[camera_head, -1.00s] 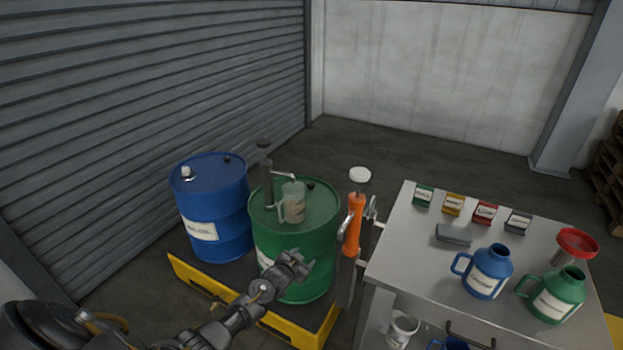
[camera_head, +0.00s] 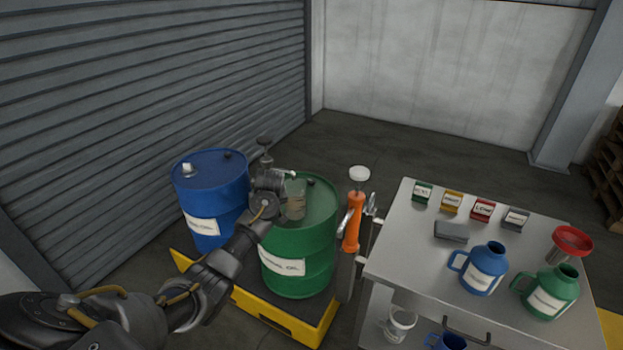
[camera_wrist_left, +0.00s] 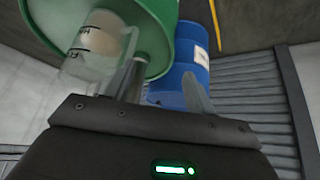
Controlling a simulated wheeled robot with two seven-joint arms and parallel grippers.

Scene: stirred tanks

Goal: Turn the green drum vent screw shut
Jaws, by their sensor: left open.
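The green drum (camera_head: 300,255) stands on a yellow-edged pallet, with a hand pump (camera_head: 265,145) rising from its top. A small dark fitting (camera_head: 311,181) sits at the back of the drum top; I cannot tell whether it is the vent screw. A clear measuring jug (camera_head: 295,203) is under the pump's spout. My left gripper (camera_head: 268,182) is open, above the drum's near left edge, in front of the pump, hiding part of it. In the left wrist view the jug (camera_wrist_left: 95,50) shows close to the gripper, against the green drum (camera_wrist_left: 158,25). My right gripper is out of view.
A blue drum (camera_head: 212,195) stands close on the left. An orange-handled tool (camera_head: 353,222) stands between the green drum and a steel cart (camera_head: 400,250). The cart holds blue and green jugs, a red funnel (camera_head: 572,240) and several small boxes.

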